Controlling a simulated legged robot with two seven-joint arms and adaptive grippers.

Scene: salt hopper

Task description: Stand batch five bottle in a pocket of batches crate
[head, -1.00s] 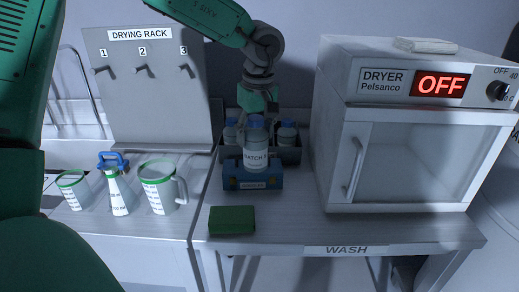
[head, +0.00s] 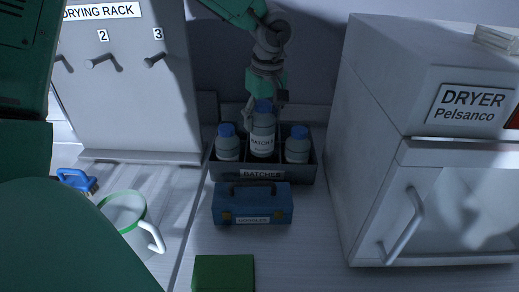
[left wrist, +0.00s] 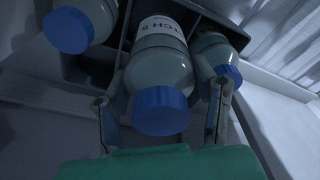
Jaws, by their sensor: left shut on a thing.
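The batch bottle (head: 262,138), white-labelled with a blue cap, is upright in my left gripper (head: 264,104) in the head view. Its label reads BATCH; the number is hard to read there. In the left wrist view, the fingers are on both sides of the bottle (left wrist: 160,62) near its cap. The grey batches crate (head: 222,173) stands against the back wall. The bottle is at its middle pocket, higher than its neighbours; whether its base is inside the pocket I cannot tell. My right gripper is not in view.
Bottles stand in the crate's left pocket (head: 228,149) and right pocket (head: 298,149). A blue toolbox (head: 240,207) sits in front of the crate, a green block (head: 224,272) nearer. The dryer (head: 375,130) is at right, the drying rack (head: 135,105) and a jug (head: 125,212) at left.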

